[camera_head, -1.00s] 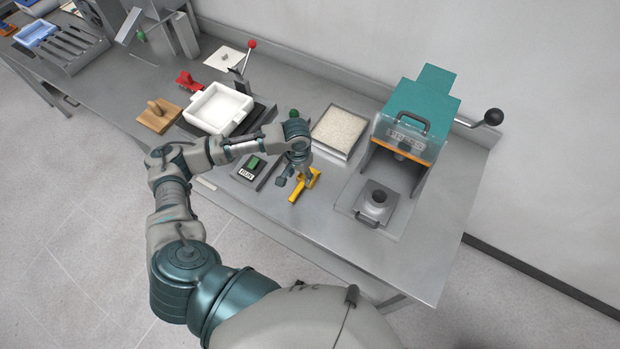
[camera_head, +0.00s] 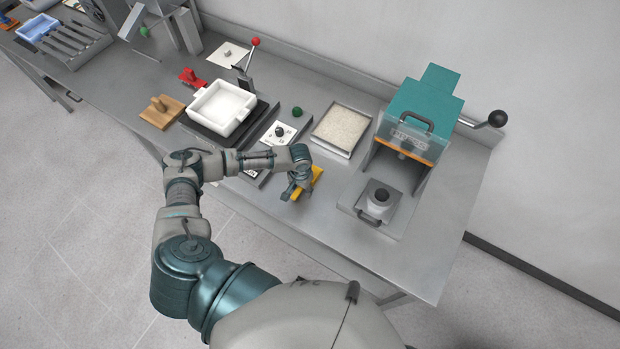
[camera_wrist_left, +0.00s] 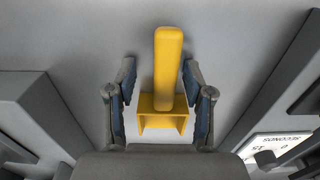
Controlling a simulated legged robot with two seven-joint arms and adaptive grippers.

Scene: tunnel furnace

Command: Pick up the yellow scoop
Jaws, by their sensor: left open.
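The yellow scoop (camera_head: 314,177) lies on the grey metal bench, partly hidden under my left gripper (camera_head: 296,188) in the head view. In the left wrist view the scoop (camera_wrist_left: 168,70) shows whole, with its long handle pointing away and its square body nearest the wrist. My left gripper (camera_wrist_left: 160,88) is open, with one finger on each side of the scoop. A gap shows between the scoop and both fingers. My right gripper is in neither view.
A tray of pale granules (camera_head: 341,131) stands behind the scoop. A teal press (camera_head: 420,115) and a small metal die (camera_head: 380,197) stand to the right. A dial panel (camera_head: 279,133) is to the left. Bare bench (camera_head: 330,225) lies in front.

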